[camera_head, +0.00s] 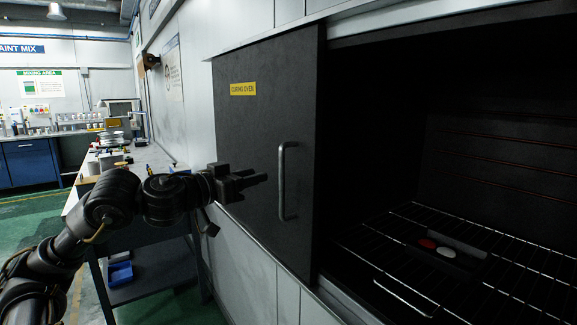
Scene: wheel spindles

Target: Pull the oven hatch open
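The oven hatch (248,125) is a dark flat panel with a yellow "CURING OVEN" label (243,89). It stands to the left of the oven's opening, which is largely uncovered. A grey vertical bar handle (281,182) is fixed near the hatch's right edge. My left gripper (258,179) is in front of the hatch, left of the handle, with its fingers pointing right. It appears apart from the handle and holds nothing that I can see. The gap between its fingers is unclear. My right gripper is out of view.
Inside the dark oven (480,130), a wire rack (400,245) bears a dark tray (478,247) with a red piece (427,244) and a white piece (446,252). A cluttered workbench (152,157) stands left, behind my arm. Green floor shows at far left.

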